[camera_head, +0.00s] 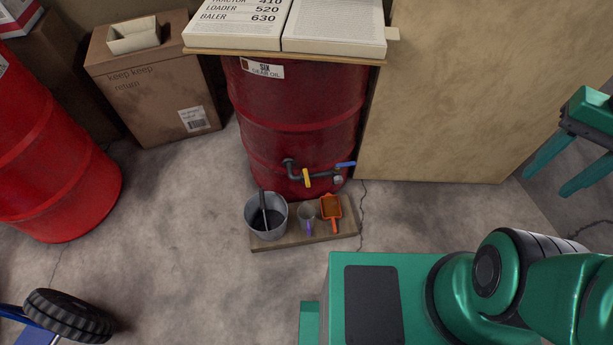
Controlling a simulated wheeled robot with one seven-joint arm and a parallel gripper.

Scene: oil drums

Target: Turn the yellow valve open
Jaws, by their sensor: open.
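The yellow valve handle (307,178) is on a dark pipe (291,170) low on the front of a dark red oil drum (292,120). The handle points roughly up and down in the picture, across the pipe's run. A blue valve handle (346,164) sits to its right, lying nearly level. My gripper (548,183) is at the far right edge, well apart from the valves. Its two green fingers are spread and nothing shows between them. Part of the gripper is cut off by the frame.
Below the valves, a board (290,240) holds a grey bucket (266,215), a small cup (307,217) and an orange scoop (331,212). A tan panel (450,100) stands right of the drum. A bright red drum (50,150) and cardboard box (155,90) are left. Open floor lies in front.

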